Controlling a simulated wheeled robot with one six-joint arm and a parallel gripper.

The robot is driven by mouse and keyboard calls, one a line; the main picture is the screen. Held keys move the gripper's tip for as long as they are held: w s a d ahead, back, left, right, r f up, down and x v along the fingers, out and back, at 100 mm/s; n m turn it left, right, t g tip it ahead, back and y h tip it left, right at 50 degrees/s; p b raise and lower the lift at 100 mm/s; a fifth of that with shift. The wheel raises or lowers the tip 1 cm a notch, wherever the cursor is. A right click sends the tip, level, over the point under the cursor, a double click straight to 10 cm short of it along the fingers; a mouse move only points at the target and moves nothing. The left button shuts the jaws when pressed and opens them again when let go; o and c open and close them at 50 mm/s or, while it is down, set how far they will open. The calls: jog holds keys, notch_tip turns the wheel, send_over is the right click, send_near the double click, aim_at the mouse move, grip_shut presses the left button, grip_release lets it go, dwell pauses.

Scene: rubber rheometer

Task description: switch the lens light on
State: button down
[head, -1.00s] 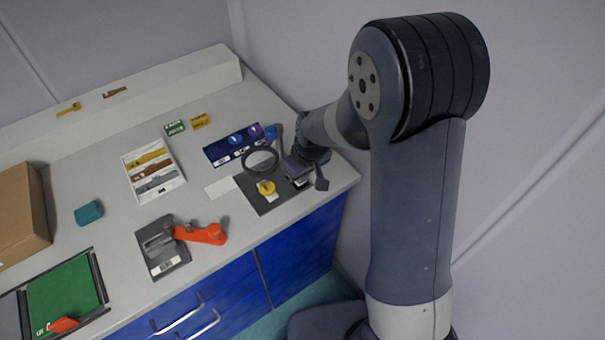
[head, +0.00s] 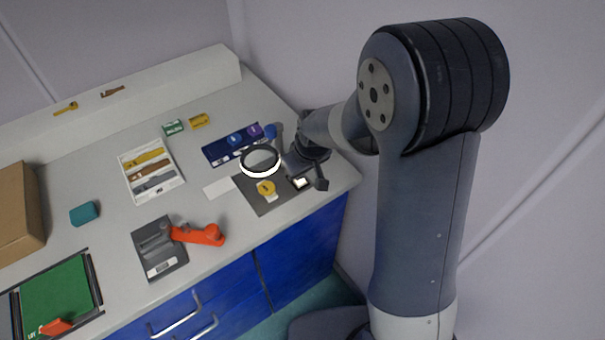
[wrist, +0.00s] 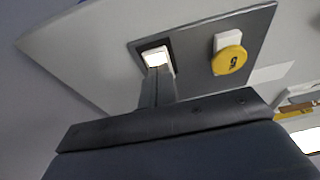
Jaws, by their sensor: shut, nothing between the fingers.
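The ring lens (head: 261,160) stands over a dark base plate (head: 249,190) at the right end of the bench, and its ring glows white. A rocker switch (head: 300,182) on the plate is lit; it also shows bright in the wrist view (wrist: 156,58). My gripper (head: 308,182) is shut and empty, directly at the switch. In the wrist view my gripper's fingers (wrist: 157,80) reach to the switch's near edge; I cannot tell whether they still touch it.
A blue tray (head: 232,143) lies behind the plate. A white card (head: 219,188) lies to its left. An orange-handled device (head: 197,235), a white tray of coloured pieces (head: 151,170) and a green mat (head: 60,296) are further left.

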jog(key=shift+w+r, duration=0.1)
notch_tip(320, 180, up, 4)
jog(key=p, duration=0.2)
jog(key=shift+p, duration=0.35)
jog(key=s+d+r+b, duration=0.1)
jog(key=s+d+r, duration=0.2)
jog(key=r, duration=0.5)
jog(key=shift+s+r, duration=0.35)
jog(key=shift+s, duration=0.4)
jog(key=shift+f, duration=0.15)
send_over(301, 182)
notch_tip(301, 182, down, 9)
jog(key=shift+r, duration=0.15)
jog(key=shift+s+d+r+g+h, duration=0.15)
jog(key=shift+s+r, duration=0.05)
jog(key=shift+r, duration=0.45)
jog(key=shift+s+d+r+g+h, duration=0.1)
jog(key=shift+s+r+g+h, duration=0.1)
jog(key=shift+r, duration=0.45)
